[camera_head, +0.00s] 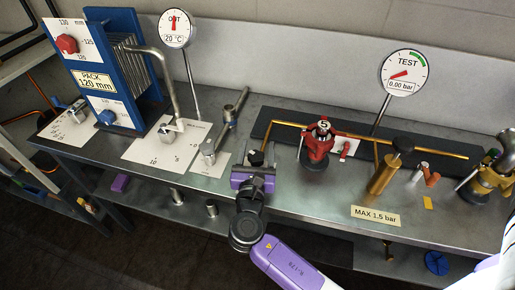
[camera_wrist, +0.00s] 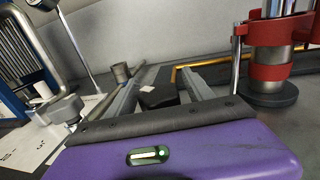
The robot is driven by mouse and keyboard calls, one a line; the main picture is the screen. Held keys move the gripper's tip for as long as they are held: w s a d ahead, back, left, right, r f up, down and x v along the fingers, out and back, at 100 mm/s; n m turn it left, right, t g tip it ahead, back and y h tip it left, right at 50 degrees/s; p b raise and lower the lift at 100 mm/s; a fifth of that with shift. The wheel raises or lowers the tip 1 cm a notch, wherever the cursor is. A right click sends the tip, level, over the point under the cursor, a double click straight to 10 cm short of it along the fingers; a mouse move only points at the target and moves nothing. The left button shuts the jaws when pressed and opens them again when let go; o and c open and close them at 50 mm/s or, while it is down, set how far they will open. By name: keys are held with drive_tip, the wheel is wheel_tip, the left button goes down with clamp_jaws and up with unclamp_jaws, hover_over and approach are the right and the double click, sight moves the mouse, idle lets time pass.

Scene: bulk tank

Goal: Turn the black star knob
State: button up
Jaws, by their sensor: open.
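My gripper (camera_head: 257,151) is open over the bench, left of the red fitting, with its purple body toward the front edge. Its two fingers point away from me in the wrist view (camera_wrist: 160,80). A small black knob (camera_head: 256,158) shows between the fingers. In the wrist view the dark knob (camera_wrist: 157,97) lies between them, with its near part hidden by the gripper's front bar. I cannot make out its star shape or whether a finger touches it.
The red fitting (camera_head: 318,145) stands close to the right on a dark base. A lever valve (camera_head: 222,135) stands close to the left. A brass pipe (camera_head: 290,124) runs behind. The TEST gauge (camera_head: 403,73) reads 0.00 bar. A blue plate pack (camera_head: 120,70) stands at the left.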

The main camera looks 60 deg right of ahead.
clamp_jaws()
